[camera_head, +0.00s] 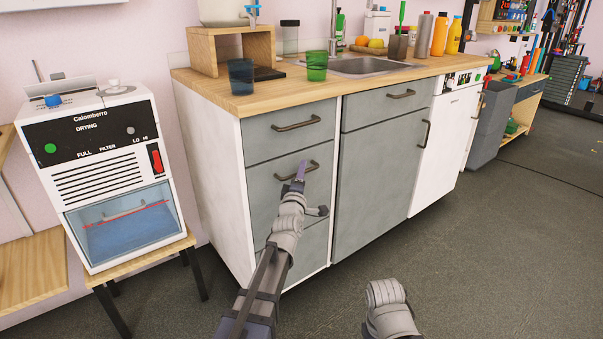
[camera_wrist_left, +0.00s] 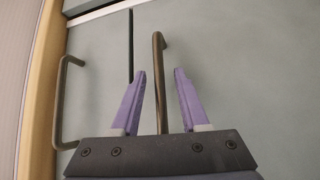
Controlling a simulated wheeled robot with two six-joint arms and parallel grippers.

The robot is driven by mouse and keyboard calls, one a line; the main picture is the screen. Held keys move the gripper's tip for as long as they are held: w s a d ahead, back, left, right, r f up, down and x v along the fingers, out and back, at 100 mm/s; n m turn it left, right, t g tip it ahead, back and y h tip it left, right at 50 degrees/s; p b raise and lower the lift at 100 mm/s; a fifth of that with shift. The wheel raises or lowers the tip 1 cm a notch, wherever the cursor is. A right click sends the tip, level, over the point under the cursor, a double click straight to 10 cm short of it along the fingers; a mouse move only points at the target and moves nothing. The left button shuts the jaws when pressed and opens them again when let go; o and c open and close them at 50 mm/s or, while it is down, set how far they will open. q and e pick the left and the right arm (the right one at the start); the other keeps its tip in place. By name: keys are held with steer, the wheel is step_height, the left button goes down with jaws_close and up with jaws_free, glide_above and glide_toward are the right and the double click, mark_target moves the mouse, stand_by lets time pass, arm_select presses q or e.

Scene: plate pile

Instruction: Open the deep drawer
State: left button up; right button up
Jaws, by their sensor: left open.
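The grey cabinet's left column has a top drawer (camera_head: 290,128) with a dark bar handle (camera_head: 297,123). Below it is a taller drawer front (camera_head: 268,193) with its own bar handle (camera_head: 311,165). Both look closed. My left gripper (camera_head: 300,170) is at the lower handle. In the left wrist view, its open purple fingers (camera_wrist_left: 160,75) stand on either side of that handle (camera_wrist_left: 158,55). I cannot tell whether either finger touches it. The top drawer's handle also shows there (camera_wrist_left: 63,100). My right gripper is out of view; only a piece of its arm shows.
A wooden countertop (camera_head: 300,92) above holds a dark blue cup (camera_head: 241,77), a green cup (camera_head: 317,66) and a sink (camera_head: 362,66). A grey door (camera_head: 377,175) adjoins on the right. A drying machine (camera_head: 95,165) stands left. Floor in front is clear.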

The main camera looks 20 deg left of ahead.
arm_select(q)
steer(key=shift+c, duration=0.3)
jaws_close()
stand_by(1.1)
